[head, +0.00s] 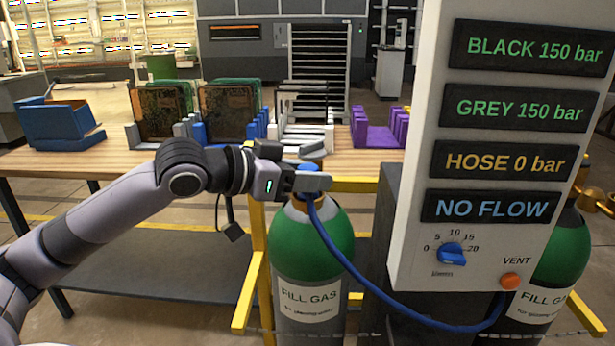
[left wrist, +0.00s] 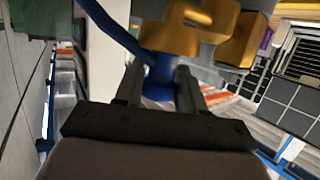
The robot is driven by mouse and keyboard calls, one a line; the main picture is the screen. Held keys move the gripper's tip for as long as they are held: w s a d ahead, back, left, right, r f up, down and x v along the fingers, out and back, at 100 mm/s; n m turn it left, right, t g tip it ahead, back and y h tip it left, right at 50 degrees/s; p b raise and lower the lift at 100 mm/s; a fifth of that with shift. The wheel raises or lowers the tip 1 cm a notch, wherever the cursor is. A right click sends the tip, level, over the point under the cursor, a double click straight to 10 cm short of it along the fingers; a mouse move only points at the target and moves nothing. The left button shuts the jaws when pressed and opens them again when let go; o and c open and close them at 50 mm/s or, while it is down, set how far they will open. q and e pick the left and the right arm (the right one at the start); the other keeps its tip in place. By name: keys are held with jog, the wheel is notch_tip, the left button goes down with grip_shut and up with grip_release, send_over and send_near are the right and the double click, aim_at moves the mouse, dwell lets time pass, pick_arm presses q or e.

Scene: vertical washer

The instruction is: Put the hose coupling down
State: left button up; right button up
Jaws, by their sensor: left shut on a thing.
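The blue hose coupling (head: 307,168) is between the fingers of my left gripper (head: 312,182), at the top of the left green-shouldered gas cylinder (head: 312,240). In the left wrist view the coupling (left wrist: 160,78) sits between both fingers, close to a brass valve (left wrist: 180,38). I cannot tell whether it touches the valve. The blue hose (head: 355,275) hangs from the coupling and runs down to the right, under the panel. My right gripper is not in view.
A panel (head: 408,150) stands at the right, reading "HOSE 0 bar" and "NO FLOW", with a blue knob (head: 452,254) and an orange vent button (head: 510,280). A second cylinder (head: 560,250) is behind it. A yellow frame (head: 258,240) surrounds the left cylinder. A wooden bench (head: 75,162) with racks stands behind.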

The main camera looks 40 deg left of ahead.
pick_arm(q)
jog(key=o, duration=1.1)
jog(key=shift+f, duration=0.1)
jog(key=shift+c, duration=0.2)
jog(key=shift+r, duration=0.25)
jog(key=shift+s+a+f, duration=0.15)
jog(key=shift+s+a+b, duration=0.3)
jog(key=shift+s+b, duration=0.1)
jog(key=shift+s, duration=0.05)
jog(key=b+v, duration=0.2)
jog(key=v, duration=0.8)
jog(key=shift+s+r+b, duration=0.25)
jog(key=shift+r+b, duration=0.1)
jog(key=shift+b, duration=0.05)
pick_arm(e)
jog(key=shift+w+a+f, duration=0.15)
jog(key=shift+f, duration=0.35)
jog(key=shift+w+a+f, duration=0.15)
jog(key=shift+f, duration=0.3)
